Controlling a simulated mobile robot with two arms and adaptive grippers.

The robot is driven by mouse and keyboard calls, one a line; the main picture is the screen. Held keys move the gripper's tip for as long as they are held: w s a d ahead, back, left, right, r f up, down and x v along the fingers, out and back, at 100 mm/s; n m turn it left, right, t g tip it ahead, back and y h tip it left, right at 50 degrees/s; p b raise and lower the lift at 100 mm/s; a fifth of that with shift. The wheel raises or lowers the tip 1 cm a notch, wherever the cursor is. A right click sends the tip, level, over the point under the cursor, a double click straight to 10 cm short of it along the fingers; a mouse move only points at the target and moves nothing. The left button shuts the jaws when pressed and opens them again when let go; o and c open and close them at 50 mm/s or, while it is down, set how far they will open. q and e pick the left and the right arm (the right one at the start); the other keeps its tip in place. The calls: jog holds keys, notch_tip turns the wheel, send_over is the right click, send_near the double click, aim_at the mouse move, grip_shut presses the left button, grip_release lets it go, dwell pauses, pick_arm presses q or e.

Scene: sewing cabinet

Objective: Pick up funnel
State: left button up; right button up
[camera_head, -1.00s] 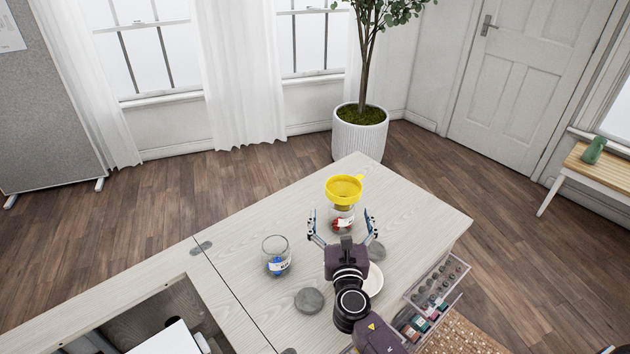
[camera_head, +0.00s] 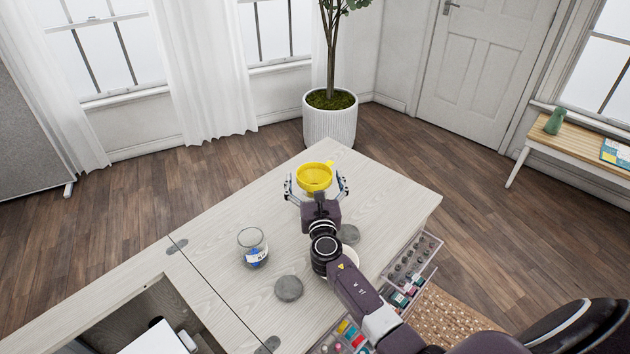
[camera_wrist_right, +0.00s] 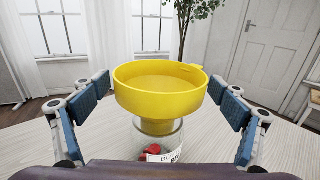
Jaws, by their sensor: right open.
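The yellow funnel (camera_head: 314,177) sits upright in the mouth of a glass jar on the cabinet top. In the right wrist view the funnel (camera_wrist_right: 160,92) is large and central. The jar (camera_wrist_right: 158,147) under it holds something red and has a white label. My right gripper (camera_head: 316,188) is open, with one finger on each side of the funnel. In the wrist view both finger pads stand apart from the funnel's rim. In the head view the jar is mostly hidden behind my right gripper. My left gripper is not in view.
A second glass jar (camera_head: 252,248) with blue contents stands to the left on the cabinet top (camera_head: 215,225). Grey round lids (camera_head: 289,288) lie near my right arm. A plate is partly hidden under the arm. Open drawers (camera_head: 412,262) with small items stick out at the right.

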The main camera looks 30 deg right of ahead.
jog(key=c, duration=1.1)
jog(key=shift+r, duration=0.15)
